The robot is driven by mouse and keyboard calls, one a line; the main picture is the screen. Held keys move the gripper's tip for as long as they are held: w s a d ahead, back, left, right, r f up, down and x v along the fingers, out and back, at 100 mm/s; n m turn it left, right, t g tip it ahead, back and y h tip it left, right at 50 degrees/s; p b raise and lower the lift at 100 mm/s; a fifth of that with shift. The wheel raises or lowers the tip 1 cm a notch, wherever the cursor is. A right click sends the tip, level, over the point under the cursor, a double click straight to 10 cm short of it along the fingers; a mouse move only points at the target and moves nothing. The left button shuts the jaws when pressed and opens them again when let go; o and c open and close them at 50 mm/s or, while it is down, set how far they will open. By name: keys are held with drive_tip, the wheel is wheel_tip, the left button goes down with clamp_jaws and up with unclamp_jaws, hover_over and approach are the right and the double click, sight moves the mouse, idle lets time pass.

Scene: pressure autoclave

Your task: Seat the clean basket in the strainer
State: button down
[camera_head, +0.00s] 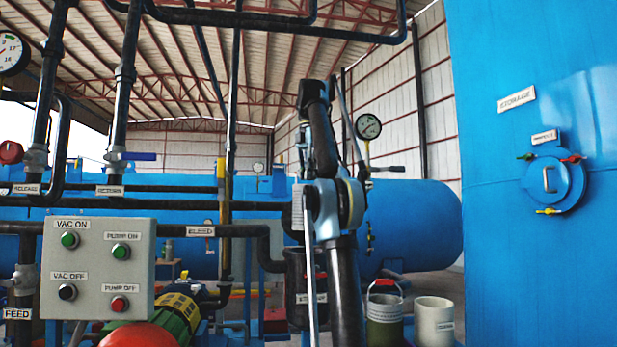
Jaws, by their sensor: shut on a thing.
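A dark round vessel (296,272) stands behind my arm at lower centre, with a white label low on its front. The label is too small to read surely, and I take the vessel for the strainer. A bit of red shows at its right side, beside my arm; I cannot tell what it is. My arm rises in front of the vessel and covers much of it. I cannot make out my gripper or anything in it. I cannot pick out the clean basket.
A grey-green bucket (385,323) with a red grip and a white bin (434,324) stand right of my arm. A button panel (98,266) and pipes fill the left. A green motor (178,316) sits low. A large blue tank (540,270) closes the right.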

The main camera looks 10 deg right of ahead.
drive_tip(key=shift+s+f, duration=0.1)
drive_tip(key=shift+f, duration=2.8)
